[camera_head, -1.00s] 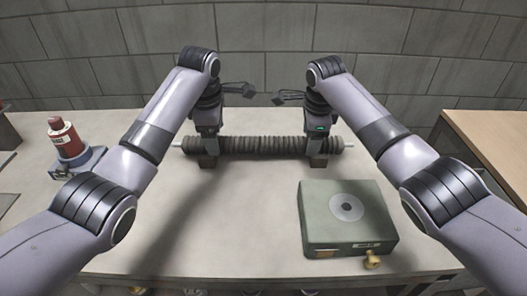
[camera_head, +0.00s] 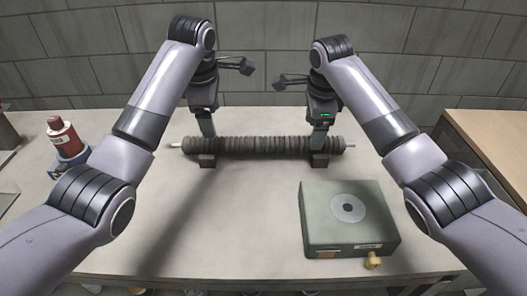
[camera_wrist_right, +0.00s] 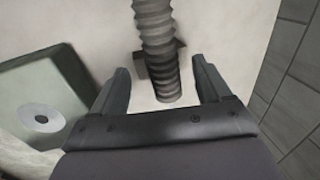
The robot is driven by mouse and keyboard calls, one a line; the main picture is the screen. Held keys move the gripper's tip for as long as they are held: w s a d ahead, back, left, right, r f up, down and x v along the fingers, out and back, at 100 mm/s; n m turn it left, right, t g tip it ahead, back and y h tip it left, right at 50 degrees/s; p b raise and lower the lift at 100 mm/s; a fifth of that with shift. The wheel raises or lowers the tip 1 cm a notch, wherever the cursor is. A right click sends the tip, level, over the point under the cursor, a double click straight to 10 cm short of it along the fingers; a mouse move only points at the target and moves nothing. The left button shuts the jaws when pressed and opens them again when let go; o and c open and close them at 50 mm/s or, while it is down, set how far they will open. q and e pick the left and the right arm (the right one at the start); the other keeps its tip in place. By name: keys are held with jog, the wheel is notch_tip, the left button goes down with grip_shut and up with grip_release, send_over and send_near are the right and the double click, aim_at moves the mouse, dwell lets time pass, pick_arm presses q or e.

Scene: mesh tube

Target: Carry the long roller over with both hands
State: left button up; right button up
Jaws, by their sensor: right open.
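The long roller (camera_head: 264,145) is a dark ribbed tube with pale end pins, lying across two dark supports at the back middle of the table. It also shows in the right wrist view (camera_wrist_right: 155,35), running between the fingers toward the palm. My right gripper (camera_head: 321,142) points down above the roller's right part. In the wrist view its fingers (camera_wrist_right: 163,88) are open, one on each side of the roller, with gaps. My left gripper (camera_head: 208,136) points down at the roller's left part, above the left support. Its finger opening is hidden from this side.
A green box (camera_head: 347,236) with a round grey disc and a brass fitting sits at the front right. A red bottle (camera_head: 64,137) stands in a blue-grey holder at the left. A wooden surface (camera_head: 490,140) is at the right. The front middle of the table (camera_head: 230,230) is clear.

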jog(key=shift+w+v, duration=0.1)
jog(key=shift+v, duration=0.85)
jog(key=shift+w+v, duration=0.15)
jog(key=shift+v, duration=0.8)
